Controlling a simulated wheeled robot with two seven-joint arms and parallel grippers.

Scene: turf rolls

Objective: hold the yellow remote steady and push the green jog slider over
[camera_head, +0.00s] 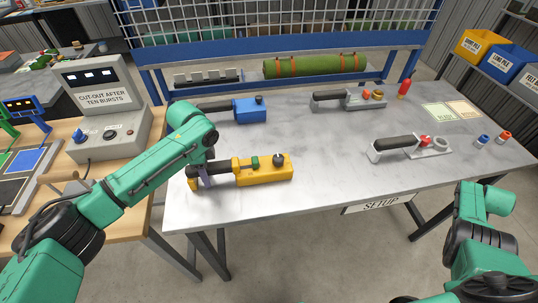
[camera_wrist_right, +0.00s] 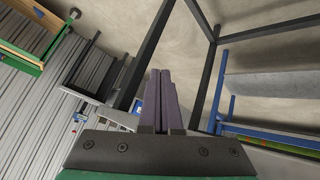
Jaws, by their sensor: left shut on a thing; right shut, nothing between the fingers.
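The yellow remote (camera_head: 270,176) lies near the front edge of the metal table, with its dark handle to the left. The green jog slider (camera_head: 255,162) sits on top, left of a dark knob (camera_head: 278,158). My left gripper (camera_head: 204,177) is shut on the remote's dark handle, coming down from above; its fingertips are partly hidden by my arm. My right gripper (camera_wrist_right: 161,100) is shut and empty in the right wrist view, away from the remote. In the head view my right arm is at the lower right, with its fingers not clearly visible.
The metal table (camera_head: 330,165) has free room right of the remote. A blue handled device (camera_head: 250,109) lies behind it. A control box (camera_head: 104,110) stands on the left bench.

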